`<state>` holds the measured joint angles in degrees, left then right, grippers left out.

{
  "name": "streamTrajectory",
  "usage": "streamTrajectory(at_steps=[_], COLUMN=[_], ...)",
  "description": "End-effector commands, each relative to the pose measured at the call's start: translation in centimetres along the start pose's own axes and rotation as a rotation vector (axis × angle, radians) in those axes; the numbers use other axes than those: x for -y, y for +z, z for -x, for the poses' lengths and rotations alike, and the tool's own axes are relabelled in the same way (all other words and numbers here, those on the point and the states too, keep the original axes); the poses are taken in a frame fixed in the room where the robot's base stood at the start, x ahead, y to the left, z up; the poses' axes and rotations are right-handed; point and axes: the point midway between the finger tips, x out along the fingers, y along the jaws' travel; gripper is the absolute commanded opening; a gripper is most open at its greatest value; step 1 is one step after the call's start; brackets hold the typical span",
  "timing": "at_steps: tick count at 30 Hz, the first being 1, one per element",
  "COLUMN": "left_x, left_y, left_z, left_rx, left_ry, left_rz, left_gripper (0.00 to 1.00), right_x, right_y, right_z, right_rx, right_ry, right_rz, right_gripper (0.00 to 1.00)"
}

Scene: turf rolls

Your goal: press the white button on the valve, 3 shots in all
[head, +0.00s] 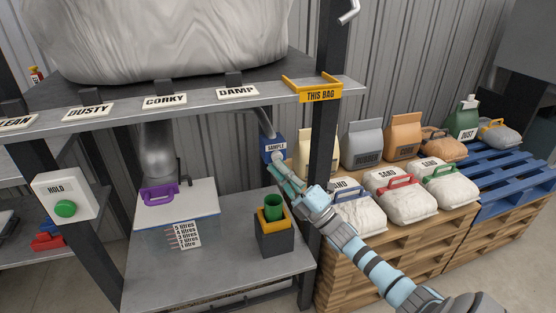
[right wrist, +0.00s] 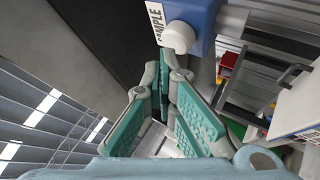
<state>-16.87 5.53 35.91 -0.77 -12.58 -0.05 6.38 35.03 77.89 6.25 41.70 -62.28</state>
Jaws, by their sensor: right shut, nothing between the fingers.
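The blue valve (head: 267,143) with a SAMPLE label hangs under the shelf, at the end of a grey pipe. Its white button (head: 277,157) faces me; in the right wrist view the round button (right wrist: 179,38) sticks out of the blue body (right wrist: 200,14). My right gripper (head: 275,169) is shut and empty, its fingertips just below the button. In the right wrist view the teal fingers (right wrist: 168,66) end close to the button; I cannot tell whether they touch it. A green cup (head: 273,203) stands in a dark holder with a yellow rim (head: 274,246) below the valve. My left gripper is not in view.
A dark post (head: 325,135) stands just right of the valve, close to my right arm. A lidded clear box (head: 180,240) stands left of the cup. A HOLD box with a green button (head: 65,208) is at left. Sand bags (head: 396,188) lie on pallets at right.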

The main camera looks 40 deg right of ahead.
Motion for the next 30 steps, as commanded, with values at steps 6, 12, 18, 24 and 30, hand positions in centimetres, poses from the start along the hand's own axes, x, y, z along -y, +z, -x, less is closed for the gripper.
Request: streamTrajectory(at_steps=[6, 12, 18, 24, 30], left_x=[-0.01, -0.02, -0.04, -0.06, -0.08], left_y=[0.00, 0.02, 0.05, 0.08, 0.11], left_z=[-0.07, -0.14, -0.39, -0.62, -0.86], left_rx=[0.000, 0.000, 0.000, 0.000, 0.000], left_ry=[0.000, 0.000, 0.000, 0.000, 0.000], left_rz=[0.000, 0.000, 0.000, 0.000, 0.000], left_gripper=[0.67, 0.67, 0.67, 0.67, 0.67], right_x=[0.04, 0.08, 0.22, 0.35, 0.47], right_y=[0.05, 0.07, 0.17, 0.29, 0.41], right_z=[-0.07, -0.10, -0.26, -0.43, -0.58], right_rx=[0.000, -0.001, -0.001, -0.001, -0.001], right_ry=[0.000, 0.000, 0.000, 0.000, 0.000], right_rz=[0.001, 0.001, 0.002, 0.001, 0.001], right_gripper=[0.00, 0.00, 0.00, 0.00, 0.00])
